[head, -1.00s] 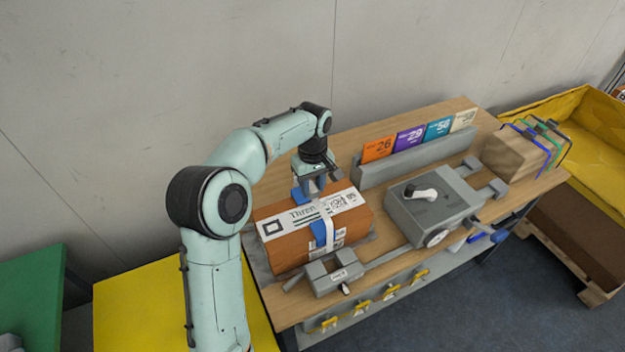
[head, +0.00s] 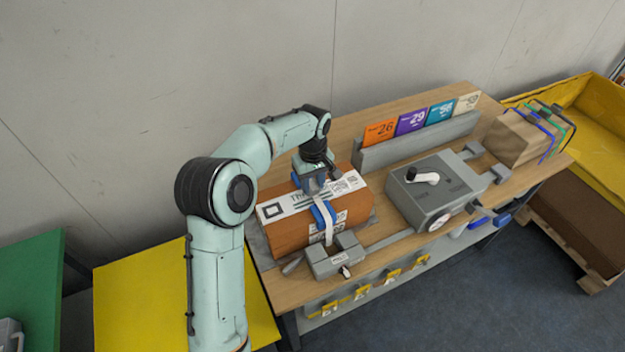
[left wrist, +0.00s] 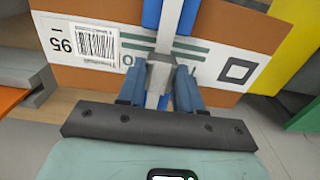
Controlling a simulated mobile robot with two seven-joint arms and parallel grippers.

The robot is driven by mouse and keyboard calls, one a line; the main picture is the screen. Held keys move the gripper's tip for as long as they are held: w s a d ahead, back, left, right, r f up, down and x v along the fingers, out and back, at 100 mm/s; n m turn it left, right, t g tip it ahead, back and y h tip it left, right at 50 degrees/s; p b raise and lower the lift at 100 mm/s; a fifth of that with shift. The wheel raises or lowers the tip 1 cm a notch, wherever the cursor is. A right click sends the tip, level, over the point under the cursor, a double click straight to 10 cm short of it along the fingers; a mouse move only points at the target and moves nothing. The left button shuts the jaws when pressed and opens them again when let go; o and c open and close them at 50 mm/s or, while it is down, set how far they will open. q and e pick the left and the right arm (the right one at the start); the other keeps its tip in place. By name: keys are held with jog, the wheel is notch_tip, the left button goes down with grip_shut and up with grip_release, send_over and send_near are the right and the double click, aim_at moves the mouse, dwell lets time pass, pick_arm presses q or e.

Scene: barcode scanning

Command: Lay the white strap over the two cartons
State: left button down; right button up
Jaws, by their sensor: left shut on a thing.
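The brown carton load (head: 290,236) lies on the bench with a white printed label across its top; I cannot make out a split between two cartons. The white strap (head: 328,228) runs down the front face between blue bands (head: 319,216). My left gripper (head: 318,186) is above the carton top, pointing down. In the left wrist view, its blue-grey fingers (left wrist: 159,86) are shut around the white strap (left wrist: 170,25), which lies between blue strips over the labelled brown surface. My arm and gripper hide part of the carton's back. My right gripper is not in view.
A grey clamp block (head: 335,262) stands at the carton's front. A grey box with a crank (head: 438,192) sits to the right. Numbered cards (head: 411,122) stand in a grey holder behind. A strapped package (head: 520,137) is at the bench's right end.

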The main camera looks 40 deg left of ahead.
pick_arm(q)
jog(key=c, duration=0.7)
grip_release()
jog(key=shift+o, duration=0.2)
notch_tip(320, 180, up, 13)
jog(key=p, duration=0.2)
jog(key=shift+r, duration=0.2)
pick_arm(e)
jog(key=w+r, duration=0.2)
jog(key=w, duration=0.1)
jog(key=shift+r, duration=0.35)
pick_arm(q)
jog(key=shift+f, duration=0.1)
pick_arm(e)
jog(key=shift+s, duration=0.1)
